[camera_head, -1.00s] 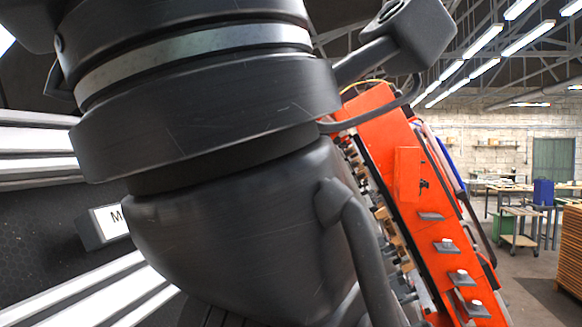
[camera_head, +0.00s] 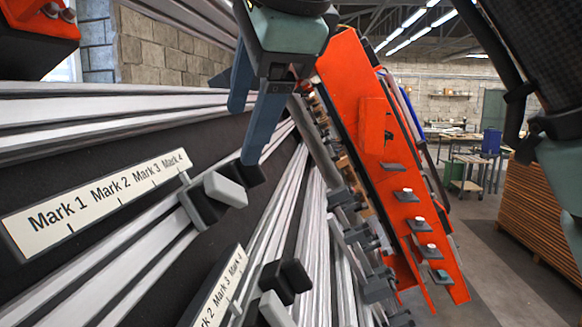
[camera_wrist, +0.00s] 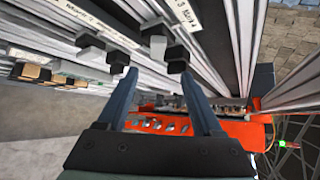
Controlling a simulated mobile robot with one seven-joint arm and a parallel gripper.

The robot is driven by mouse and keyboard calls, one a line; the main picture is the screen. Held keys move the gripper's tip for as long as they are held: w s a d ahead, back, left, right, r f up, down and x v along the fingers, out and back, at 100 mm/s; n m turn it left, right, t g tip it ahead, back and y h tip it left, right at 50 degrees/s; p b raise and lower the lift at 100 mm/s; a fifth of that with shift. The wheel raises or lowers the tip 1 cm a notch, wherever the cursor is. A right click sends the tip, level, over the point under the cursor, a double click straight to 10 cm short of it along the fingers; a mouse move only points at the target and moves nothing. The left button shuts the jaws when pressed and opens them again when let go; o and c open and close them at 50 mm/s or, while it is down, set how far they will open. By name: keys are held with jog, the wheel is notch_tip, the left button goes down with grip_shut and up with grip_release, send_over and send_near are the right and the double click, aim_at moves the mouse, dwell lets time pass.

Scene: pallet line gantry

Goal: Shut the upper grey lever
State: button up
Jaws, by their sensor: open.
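The upper grey lever (camera_head: 225,190) sits on a dark block on the upper rail, near the Mark 4 end of the upper scale plate (camera_head: 100,200). It sticks out from the rail. A black block (camera_head: 250,173) is just beyond it. In the wrist view a grey lever (camera_wrist: 157,47), seemingly this one, lies ahead of the fingers, close to a black block (camera_wrist: 179,58). My gripper (camera_head: 245,135) is open and empty, above and beyond the lever in the head view. It also shows in the wrist view (camera_wrist: 158,76), fingers apart. I cannot tell whether a finger touches the black block.
A lower grey lever (camera_head: 275,308) and black block (camera_head: 287,278) sit by a second scale plate (camera_head: 218,290). An orange panel (camera_head: 385,160) with several small grey-topped pegs stands beyond the rails. Open floor (camera_head: 490,270) lies to the right, by stacked brown boards (camera_head: 545,215).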

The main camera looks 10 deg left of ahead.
aim_at(230, 187)
jog(key=x, duration=1.2)
jog(key=shift+w+d+f, duration=0.1)
jog(key=shift+f, duration=0.25)
jog(key=shift+d, duration=0.1)
grip_shut()
